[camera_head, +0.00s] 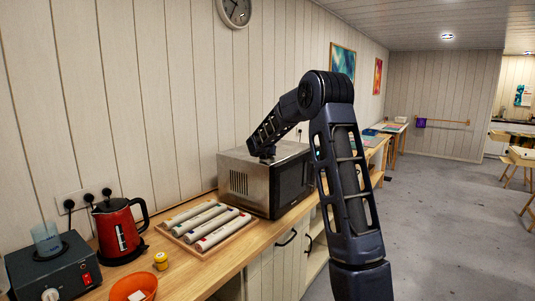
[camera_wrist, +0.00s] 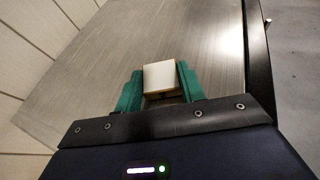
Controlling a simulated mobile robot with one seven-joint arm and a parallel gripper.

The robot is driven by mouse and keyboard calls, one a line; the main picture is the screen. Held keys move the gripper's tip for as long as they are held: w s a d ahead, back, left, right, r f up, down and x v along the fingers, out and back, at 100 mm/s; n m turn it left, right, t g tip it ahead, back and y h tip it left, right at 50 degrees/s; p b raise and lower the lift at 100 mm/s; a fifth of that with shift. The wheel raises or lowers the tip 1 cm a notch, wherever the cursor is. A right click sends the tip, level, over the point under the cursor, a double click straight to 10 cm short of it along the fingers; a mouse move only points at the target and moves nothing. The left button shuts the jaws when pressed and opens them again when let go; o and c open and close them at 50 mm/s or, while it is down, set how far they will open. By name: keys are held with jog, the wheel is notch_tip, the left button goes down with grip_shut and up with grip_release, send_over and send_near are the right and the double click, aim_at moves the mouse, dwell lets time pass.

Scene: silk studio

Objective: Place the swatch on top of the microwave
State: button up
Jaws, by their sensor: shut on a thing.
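The swatch (camera_wrist: 160,76) is a small block with a white face and tan edges. In the wrist view it sits between the green fingers of my gripper (camera_wrist: 160,86), which are shut on it. The microwave (camera_head: 258,183) is a silver box with a dark front, standing on the wooden counter. Its brushed metal top (camera_wrist: 95,75) fills much of the wrist view beneath the swatch. In the head view my gripper (camera_head: 265,158) is low over the microwave's top, and the swatch cannot be made out there. I cannot tell whether the swatch touches the top.
On the counter (camera_head: 215,271), left of the microwave, are a wooden tray (camera_head: 203,254) of rolled tubes, a red kettle (camera_head: 120,230), a yellow jar (camera_head: 161,261), an orange bowl (camera_head: 134,287) and a dark device (camera_head: 52,272) with a cup. The wall runs behind the microwave.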

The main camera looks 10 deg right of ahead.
jog(key=shift+f, duration=0.1)
jog(key=o, duration=0.9)
jog(key=shift+o, duration=0.2)
